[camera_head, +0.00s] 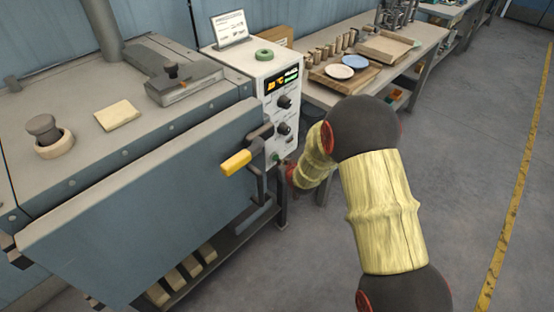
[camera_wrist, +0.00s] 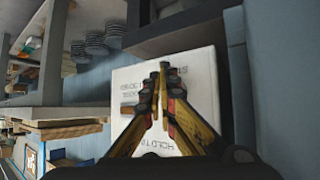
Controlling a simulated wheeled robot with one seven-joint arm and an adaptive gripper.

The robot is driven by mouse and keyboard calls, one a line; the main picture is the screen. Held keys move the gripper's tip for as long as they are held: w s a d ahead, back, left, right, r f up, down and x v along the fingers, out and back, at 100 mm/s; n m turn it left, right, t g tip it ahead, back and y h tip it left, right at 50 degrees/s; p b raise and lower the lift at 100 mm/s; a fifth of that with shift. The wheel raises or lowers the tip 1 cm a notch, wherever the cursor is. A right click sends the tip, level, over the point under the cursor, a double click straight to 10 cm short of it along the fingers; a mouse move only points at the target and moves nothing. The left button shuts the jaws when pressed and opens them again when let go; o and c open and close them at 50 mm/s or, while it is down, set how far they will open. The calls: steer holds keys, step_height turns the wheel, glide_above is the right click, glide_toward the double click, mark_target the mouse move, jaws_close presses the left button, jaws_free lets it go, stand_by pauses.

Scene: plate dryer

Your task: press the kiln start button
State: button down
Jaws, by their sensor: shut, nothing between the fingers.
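The kiln (camera_head: 140,180) is a large blue-grey box at the left in the head view. Its white control panel (camera_head: 292,145) has a lit display (camera_head: 283,80) and black knobs. A small green button (camera_head: 275,157) shows low on the panel, partly hidden behind the door handle and my wrist. My arm reaches to the lower panel; my gripper is mostly hidden there. In the wrist view my gripper (camera_wrist: 160,68) is shut and empty, its tips in front of the white panel face (camera_wrist: 125,82) with printed lettering. Whether the tips touch it I cannot tell; no button shows there.
The kiln's yellow-handled lever (camera_head: 236,162) sticks out just left of my wrist. A green ring (camera_head: 264,54) and a sign (camera_head: 229,27) stand on the control box. A table (camera_head: 425,45) with plates and cups stands behind. The floor at right is clear.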

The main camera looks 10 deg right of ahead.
steer(key=shift+w+a, duration=0.25)
steer(key=shift+w, duration=0.05)
stand_by(0.5)
steer(key=shift+s+d, duration=0.1)
steer(key=shift+d, duration=0.05)
stand_by(0.3)
steer(key=shift+s+d, duration=0.4)
steer(key=shift+s, duration=0.25)
steer(key=s+d, duration=0.1)
steer(key=s, duration=0.1)
steer(key=s+d, duration=0.2)
stand_by(0.5)
stand_by(0.5)
